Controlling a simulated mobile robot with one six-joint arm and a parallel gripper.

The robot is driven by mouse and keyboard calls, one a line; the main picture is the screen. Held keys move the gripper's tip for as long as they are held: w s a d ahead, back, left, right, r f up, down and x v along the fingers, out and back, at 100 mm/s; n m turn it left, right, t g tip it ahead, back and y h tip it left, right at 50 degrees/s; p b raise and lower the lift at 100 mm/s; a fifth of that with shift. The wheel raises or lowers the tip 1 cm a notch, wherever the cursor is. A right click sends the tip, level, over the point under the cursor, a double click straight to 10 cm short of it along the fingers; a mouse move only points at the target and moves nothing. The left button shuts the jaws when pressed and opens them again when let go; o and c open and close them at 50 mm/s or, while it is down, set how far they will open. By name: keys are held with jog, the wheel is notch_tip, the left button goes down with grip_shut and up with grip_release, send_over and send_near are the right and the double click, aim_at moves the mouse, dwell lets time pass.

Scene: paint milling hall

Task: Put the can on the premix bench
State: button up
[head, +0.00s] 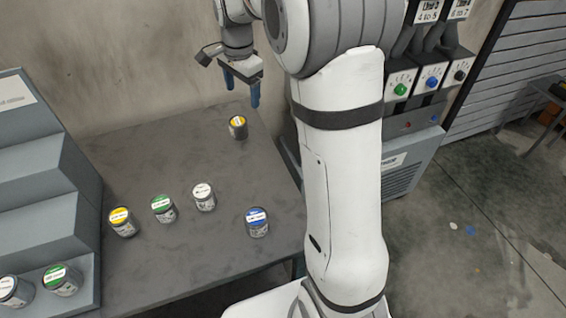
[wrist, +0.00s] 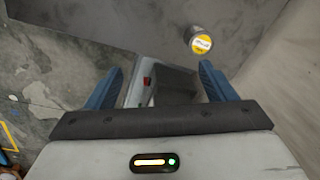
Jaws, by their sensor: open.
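A can with a yellow lid (head: 238,127) stands upright near the back edge of a dark grey bench (head: 150,160). It also shows in the wrist view (wrist: 201,41), beyond the right finger and apart from it. My gripper (head: 242,90) is open and empty, raised near the wall behind that can. In the wrist view my two blue fingers (wrist: 160,83) are spread with nothing held between them. Several more cans stand on the bench: yellow (head: 122,221), green (head: 163,208), white (head: 203,197) and blue (head: 257,222). I cannot tell which can the task means, or whether this bench is the premix bench.
A grey stepped rack (head: 40,190) stands at the left, with a white-lidded can (head: 15,291) and a green-lidded can (head: 62,280) on its low step. A control cabinet (head: 415,130) with coloured knobs stands right of the bench. The floor at the right is mostly clear.

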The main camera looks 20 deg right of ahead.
jog(key=s+n+t, duration=0.2)
jog(key=s+n, duration=1.1)
jog(key=s, duration=1.5)
jog(key=shift+d, duration=0.25)
jog(key=shift+w, duration=0.1)
